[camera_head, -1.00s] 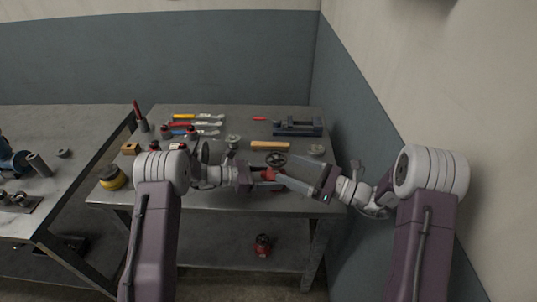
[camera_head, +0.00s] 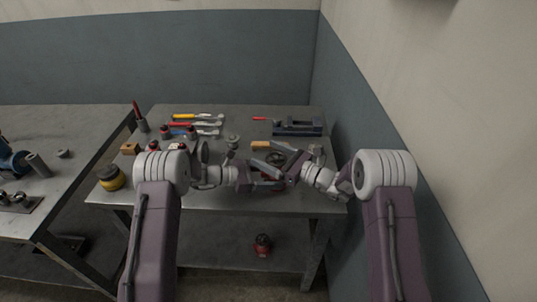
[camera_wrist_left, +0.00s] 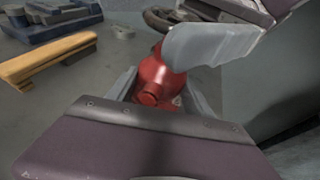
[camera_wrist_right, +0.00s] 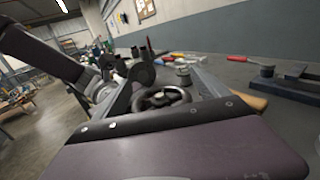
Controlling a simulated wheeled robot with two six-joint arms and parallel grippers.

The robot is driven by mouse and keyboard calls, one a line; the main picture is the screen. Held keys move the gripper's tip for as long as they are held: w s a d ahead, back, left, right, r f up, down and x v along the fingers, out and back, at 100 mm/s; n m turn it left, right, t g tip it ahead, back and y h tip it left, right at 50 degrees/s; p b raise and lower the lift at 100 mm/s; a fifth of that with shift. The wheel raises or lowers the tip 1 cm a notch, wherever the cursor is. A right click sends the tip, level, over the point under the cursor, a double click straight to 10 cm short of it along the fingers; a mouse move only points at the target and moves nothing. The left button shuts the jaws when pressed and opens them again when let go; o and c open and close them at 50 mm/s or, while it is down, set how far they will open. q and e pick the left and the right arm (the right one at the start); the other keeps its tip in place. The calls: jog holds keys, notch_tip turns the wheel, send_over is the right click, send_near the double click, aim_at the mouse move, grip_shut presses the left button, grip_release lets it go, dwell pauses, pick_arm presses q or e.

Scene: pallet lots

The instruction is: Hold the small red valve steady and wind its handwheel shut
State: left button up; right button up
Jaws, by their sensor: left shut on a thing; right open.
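The small red valve (camera_wrist_left: 153,78) sits between the fingers of my left gripper (camera_wrist_left: 157,95) in the left wrist view, and the gripper is shut on its body. In the head view the arms mostly cover the valve. My right gripper (camera_wrist_right: 163,88) is open, with one finger on each side of the dark handwheel (camera_wrist_right: 178,97) in the right wrist view. I cannot tell if the fingers touch it. In the head view my right gripper (camera_head: 272,157) reaches over the valve from the right. A grey finger crosses in front of the valve in the left wrist view.
A blue-grey vise (camera_head: 297,129) stands at the back right. A yellow-and-black round object (camera_head: 110,178) is at the left edge. Another red object (camera_head: 262,245) sits on the lower shelf.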

jog(key=shift+a, duration=0.1)
jog(key=shift+c, duration=0.3)
jog(key=c, duration=1.3)
jog(key=m+t+h, duration=0.2)
jog(key=t, duration=0.1)
jog(key=shift+w+m, duration=0.2)
jog(key=shift+m, duration=0.1)
jog(key=shift+w+d+m+t+h, duration=0.15)
jog(key=shift+d+m+t+h, duration=0.05)
jog(key=shift+m+t+h, duration=0.45)
jog(key=shift+w+d+m+t+h, duration=0.1)
jog(key=shift+d+m+t+h, duration=0.1)
jog(key=shift+m+t+h, duration=0.4)
jog(key=shift+n, duration=0.25)
jog(key=o, duration=1.4)
jog(key=shift+c, duration=0.2)
jog(key=shift+s+d, duration=0.1)
jog(key=v, duration=1.1)
jog(key=shift+s+d+r, duration=0.15)
jog(key=shift+s+r, duration=0.15)
jog(key=shift+s, duration=0.05)
